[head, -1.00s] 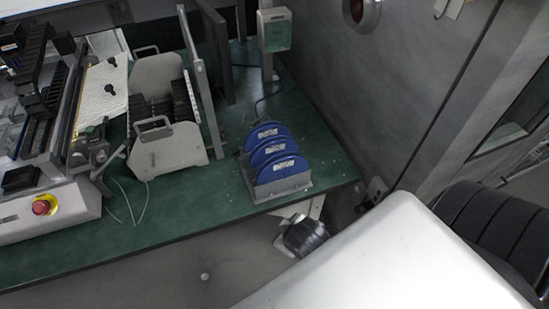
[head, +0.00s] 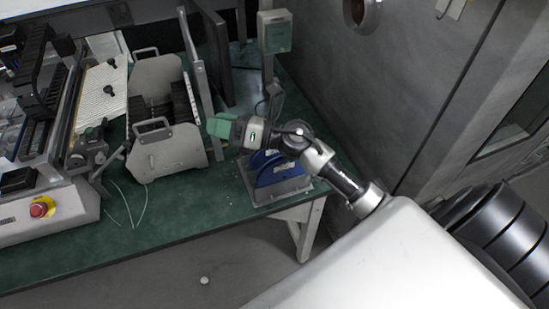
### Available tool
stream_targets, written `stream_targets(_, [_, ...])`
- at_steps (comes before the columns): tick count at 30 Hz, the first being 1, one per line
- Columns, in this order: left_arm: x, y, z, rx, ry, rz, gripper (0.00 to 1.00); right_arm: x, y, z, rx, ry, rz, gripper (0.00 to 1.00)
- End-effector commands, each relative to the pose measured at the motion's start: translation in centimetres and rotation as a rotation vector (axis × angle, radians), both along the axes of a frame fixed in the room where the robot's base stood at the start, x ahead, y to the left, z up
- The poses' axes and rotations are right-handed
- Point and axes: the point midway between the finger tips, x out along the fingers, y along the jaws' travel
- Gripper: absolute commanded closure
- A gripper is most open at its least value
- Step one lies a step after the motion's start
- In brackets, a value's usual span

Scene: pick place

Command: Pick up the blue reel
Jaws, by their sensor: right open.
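Blue reels stand upright in a small grey rack (head: 262,199) on the green bench. The front blue reel (head: 280,172) shows its lower part, and part of another blue edge shows behind it to the left. My right arm crosses above and hides the rest of the reels. My right gripper (head: 222,127) is open, above and left of the rack, pointing left, with greenish fingers. It appears apart from the reels, with nothing seen in it. My left gripper is not in view.
A beige holder with handles (head: 165,155) stands left of the rack, with an upright metal post (head: 196,70) beside it. A machine with a red button (head: 41,208) is at far left. A wall bounds the right.

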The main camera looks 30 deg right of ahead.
Motion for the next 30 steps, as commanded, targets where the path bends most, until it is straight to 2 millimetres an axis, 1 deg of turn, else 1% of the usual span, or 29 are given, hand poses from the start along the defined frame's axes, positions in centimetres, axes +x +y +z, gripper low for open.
stream_targets(1, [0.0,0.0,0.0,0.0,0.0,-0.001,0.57,0.5,-0.2,-0.5,-0.166,-0.049,0.068,0.5])
stream_targets(2, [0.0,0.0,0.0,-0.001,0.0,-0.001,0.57,0.6,-0.3,-1.1,-0.271,-0.072,0.113,0.5])
stream_targets(3, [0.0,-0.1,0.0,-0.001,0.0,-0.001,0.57,0.8,-0.8,-2.0,-0.407,-0.095,0.173,0.5])
stream_targets(5, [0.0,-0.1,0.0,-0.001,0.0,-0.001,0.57,1.0,-2.2,-3.3,-0.608,-0.114,0.261,0.5])
stream_targets(6, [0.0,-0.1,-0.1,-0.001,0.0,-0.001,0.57,1.1,-3.4,-4.2,-0.735,-0.115,0.32,0.5])
stream_targets(8, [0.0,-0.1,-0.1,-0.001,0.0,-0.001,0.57,1.2,-5.7,-5.3,-0.91,-0.101,0.403,0.5])
stream_targets(9, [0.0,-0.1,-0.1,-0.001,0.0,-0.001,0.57,1.2,-7.3,-5.8,-1.011,-0.082,0.456,0.5])
stream_targets(11, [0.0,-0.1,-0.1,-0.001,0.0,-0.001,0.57,1.0,-9.8,-6.3,-1.143,-0.043,0.527,0.5])
stream_targets(12, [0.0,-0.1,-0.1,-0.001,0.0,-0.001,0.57,0.9,-11.4,-6.5,-1.213,-0.013,0.57,0.5])
stream_targets(15, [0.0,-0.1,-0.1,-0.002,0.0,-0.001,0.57,0.4,-14.6,-6.6,-1.342,0.057,0.653,0.5])
stream_targets(18, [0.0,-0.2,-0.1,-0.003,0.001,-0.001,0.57,-0.1,-16.5,-6.4,-1.407,0.11,0.704,0.5])
stream_targets(19, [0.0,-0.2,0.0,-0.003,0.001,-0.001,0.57,-0.2,-16.8,-6.5,-1.417,0.119,0.713,0.5])
stream_targets(22, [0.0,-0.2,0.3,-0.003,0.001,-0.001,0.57,-0.3,-16.9,-7.3,-1.431,0.136,0.732,0.5])
stream_targets(27, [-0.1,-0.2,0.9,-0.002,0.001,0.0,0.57,-0.1,-15.8,-9.8,-1.429,0.137,0.733,0.5])
stream_targets(30, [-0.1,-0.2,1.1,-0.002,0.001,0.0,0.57,0.0,-15.4,-10.9,-1.43,0.136,0.731,0.5])
